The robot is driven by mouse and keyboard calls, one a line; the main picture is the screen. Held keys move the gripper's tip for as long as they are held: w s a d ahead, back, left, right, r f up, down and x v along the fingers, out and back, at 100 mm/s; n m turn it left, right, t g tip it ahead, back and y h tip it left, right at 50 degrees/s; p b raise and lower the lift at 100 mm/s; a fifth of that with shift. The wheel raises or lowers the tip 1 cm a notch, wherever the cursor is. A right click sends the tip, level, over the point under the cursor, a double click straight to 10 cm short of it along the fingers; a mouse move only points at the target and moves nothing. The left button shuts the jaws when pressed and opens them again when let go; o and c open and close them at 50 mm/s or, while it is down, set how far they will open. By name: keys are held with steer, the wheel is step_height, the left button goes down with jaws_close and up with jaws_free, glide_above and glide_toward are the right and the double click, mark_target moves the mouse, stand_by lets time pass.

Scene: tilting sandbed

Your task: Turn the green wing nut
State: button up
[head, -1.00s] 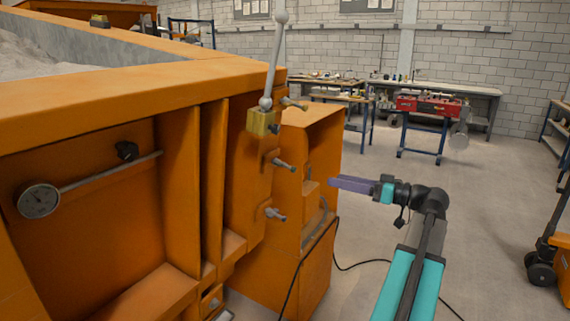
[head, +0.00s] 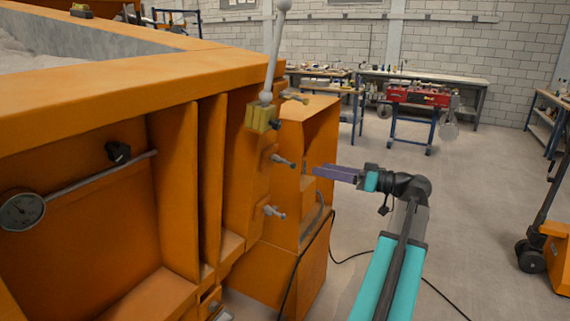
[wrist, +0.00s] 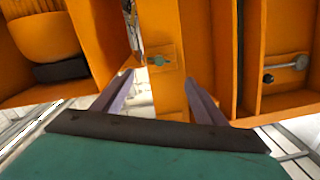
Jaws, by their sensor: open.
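A grey-green wing nut (wrist: 158,60) sits on a small plate on an orange post in the wrist view. It is straight ahead of my gripper (wrist: 159,77), roughly centred between the fingertips in the picture and apart from them. My gripper is open and empty, with two purple fingers. In the head view my gripper (head: 316,171) points left at the orange frame. Three small fittings stick out there: an upper olive one (head: 294,97), a middle grey one (head: 283,161) and a lower grey one (head: 273,211). I cannot tell which of these is the green wing nut.
A grey lever (head: 272,55) rises from a yellow block (head: 260,117) above the fittings. A dial gauge (head: 22,210) is on the orange side panel (head: 95,225). A black cable (head: 305,255) hangs beside the frame. The floor to the right is open up to a pallet truck (head: 548,245).

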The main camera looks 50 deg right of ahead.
mark_target(287, 162)
steer(key=shift+p+x, duration=1.8)
steer(key=shift+x, duration=4.9)
steer(key=shift+d, duration=0.1)
steer(key=shift+c, duration=0.2)
